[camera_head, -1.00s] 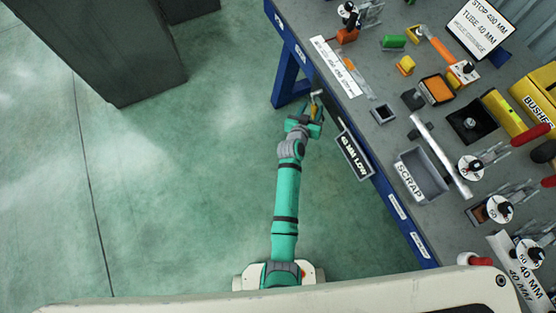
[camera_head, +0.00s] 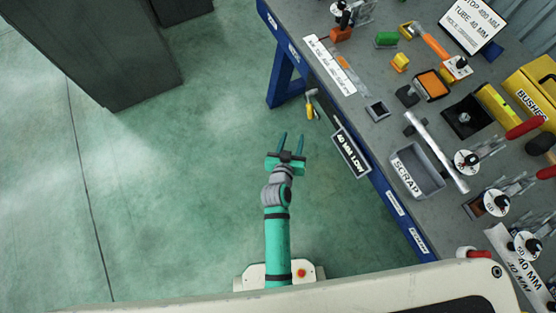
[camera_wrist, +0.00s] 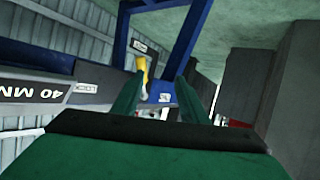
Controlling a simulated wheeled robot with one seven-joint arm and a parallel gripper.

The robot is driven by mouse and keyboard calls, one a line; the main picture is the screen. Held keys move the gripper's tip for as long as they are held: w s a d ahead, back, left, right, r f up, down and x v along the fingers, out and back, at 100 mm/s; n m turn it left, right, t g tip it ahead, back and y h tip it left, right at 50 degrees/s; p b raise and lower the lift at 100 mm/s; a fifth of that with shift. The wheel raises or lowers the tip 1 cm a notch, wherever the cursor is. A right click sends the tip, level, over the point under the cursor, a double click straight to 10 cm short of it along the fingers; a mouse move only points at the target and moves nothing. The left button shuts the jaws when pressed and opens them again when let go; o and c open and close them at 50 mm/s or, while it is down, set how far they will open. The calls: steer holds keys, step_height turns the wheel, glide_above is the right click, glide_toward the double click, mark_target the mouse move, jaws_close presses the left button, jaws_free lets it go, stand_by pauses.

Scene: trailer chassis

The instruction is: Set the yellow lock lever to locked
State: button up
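The yellow lock lever (camera_head: 310,109) hangs off the bench's near side, next to the "40 MM LOW" plate. Its yellow grip points down in the picture, below a light metal arm. I cannot tell from its angle whether it is locked. My gripper (camera_head: 291,138) is open and empty, its two green fingers apart, below and left of the lever with a clear gap. In the wrist view the lever's yellow grip (camera_wrist: 141,71) shows beyond the fingers of my gripper (camera_wrist: 157,82), nearer the left finger, which may hide part of it.
The "40 MM LOW" plate (camera_head: 351,154) juts from the bench edge right of my gripper. The blue-framed bench (camera_head: 345,110) holds a scrap bin (camera_head: 416,172), clamps and colored blocks. A dark grey block (camera_head: 110,50) stands at upper left. The green floor between is clear.

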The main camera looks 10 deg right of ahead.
steer(key=s+a+r+n+y, duration=0.1)
steer(key=s+a, duration=0.2)
steer(key=s, duration=0.4)
steer(key=s+a+r+n+t+y, duration=0.1)
steer(key=s+a, duration=0.3)
steer(key=s, duration=0.3)
steer(key=shift+s+r+y, duration=0.25)
steer(key=shift+s+y, duration=0.05)
steer(key=shift+y, duration=0.1)
steer(key=shift+d, duration=0.1)
